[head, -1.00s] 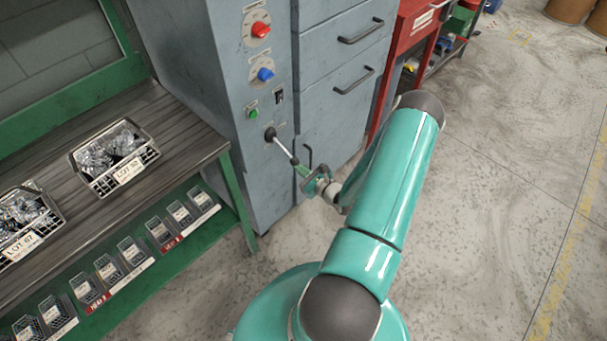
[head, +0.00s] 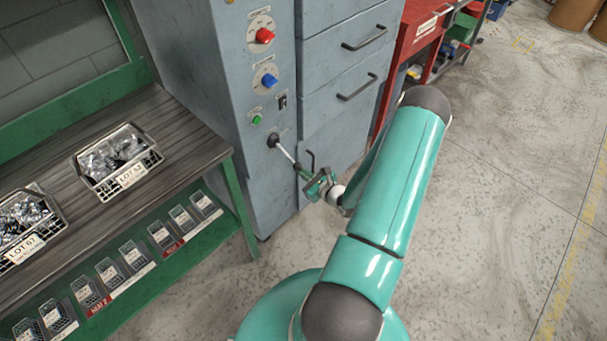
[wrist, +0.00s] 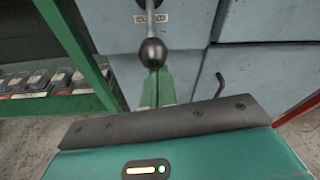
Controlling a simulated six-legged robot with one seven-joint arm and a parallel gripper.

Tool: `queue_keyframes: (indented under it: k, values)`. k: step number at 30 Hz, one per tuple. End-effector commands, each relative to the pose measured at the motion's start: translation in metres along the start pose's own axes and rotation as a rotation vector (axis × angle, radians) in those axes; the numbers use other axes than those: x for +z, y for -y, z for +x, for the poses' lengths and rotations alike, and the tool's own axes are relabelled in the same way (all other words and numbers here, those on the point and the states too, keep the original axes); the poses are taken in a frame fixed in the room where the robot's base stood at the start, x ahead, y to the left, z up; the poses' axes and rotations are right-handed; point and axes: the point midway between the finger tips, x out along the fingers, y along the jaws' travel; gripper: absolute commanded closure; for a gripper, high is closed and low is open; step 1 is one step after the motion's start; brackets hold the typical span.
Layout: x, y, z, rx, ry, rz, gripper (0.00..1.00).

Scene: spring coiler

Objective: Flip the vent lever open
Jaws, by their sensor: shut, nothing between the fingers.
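The vent lever (head: 285,152) is a thin metal rod with a dark round base on the grey cabinet's front. It slants down and out to a black ball knob, which is clear in the wrist view (wrist: 153,53). My gripper (head: 303,173) is at the knob end of the lever. In the wrist view its green fingers (wrist: 157,78) are closed together just below the knob, with nothing held between them. The knob overlaps the fingertips there, and I cannot tell whether they touch.
The grey cabinet (head: 224,85) has a red knob (head: 264,36), a blue knob (head: 270,81) and a green button (head: 257,119) above the lever. A drawer-like handle (head: 312,160) is close right of my gripper. A green-framed bench (head: 150,108) with wire baskets stands left. Open floor lies right.

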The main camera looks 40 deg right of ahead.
Motion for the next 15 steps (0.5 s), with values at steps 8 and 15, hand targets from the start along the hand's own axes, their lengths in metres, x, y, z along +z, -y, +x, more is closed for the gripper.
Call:
queue_keyframes:
  k: [8, 15]
  values:
    - [0.012, 0.003, -0.006, 0.014, -0.071, -0.009, 1.00]
    - [0.034, 0.007, -0.016, 0.043, -0.224, -0.024, 1.00]
